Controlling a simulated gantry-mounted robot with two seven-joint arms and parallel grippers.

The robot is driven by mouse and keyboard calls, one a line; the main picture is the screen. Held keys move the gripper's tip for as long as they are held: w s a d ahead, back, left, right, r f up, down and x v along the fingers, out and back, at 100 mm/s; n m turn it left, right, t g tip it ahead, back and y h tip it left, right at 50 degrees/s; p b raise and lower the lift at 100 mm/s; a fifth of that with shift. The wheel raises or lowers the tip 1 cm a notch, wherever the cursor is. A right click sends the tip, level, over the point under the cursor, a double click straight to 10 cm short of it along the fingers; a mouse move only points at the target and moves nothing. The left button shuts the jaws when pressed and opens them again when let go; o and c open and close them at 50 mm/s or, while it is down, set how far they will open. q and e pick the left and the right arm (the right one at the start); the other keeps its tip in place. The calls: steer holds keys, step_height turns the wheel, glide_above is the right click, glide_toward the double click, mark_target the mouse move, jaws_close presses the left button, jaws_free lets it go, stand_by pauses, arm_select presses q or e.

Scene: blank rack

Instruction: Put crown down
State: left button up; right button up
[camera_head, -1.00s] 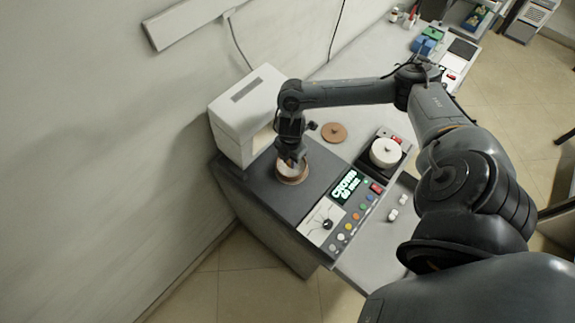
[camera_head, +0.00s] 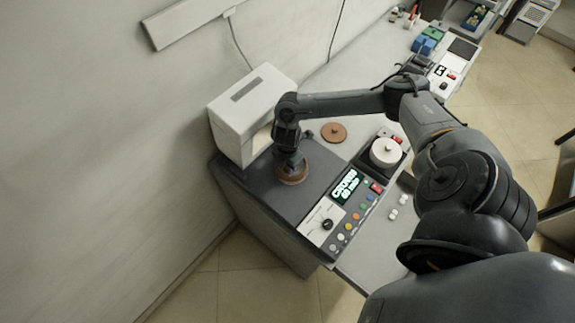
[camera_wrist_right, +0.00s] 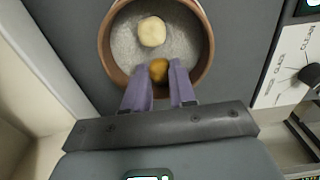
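A round copper-rimmed dish (camera_head: 293,179) with a grey speckled inside sits on the dark top of the machine. It also shows in the right wrist view (camera_wrist_right: 205,60). A pale round piece (camera_wrist_right: 152,31) lies in it. My right gripper (camera_wrist_right: 161,68) reaches down over the dish's near side. Its two purple fingers are close around a small golden crown (camera_wrist_right: 158,71), which fills the gap between the tips. I cannot tell whether the crown touches the dish floor. In the head view my right gripper (camera_head: 291,166) stands over the dish and hides part of it. My left gripper is not in view.
A white box unit (camera_head: 240,125) stands close behind the dish by the wall. A control panel (camera_head: 345,205) with a lit display and coloured buttons lies to the right. A brown lid (camera_head: 334,132) and a white round pot (camera_head: 386,152) are farther right.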

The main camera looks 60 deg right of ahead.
steer(key=shift+o, duration=0.7)
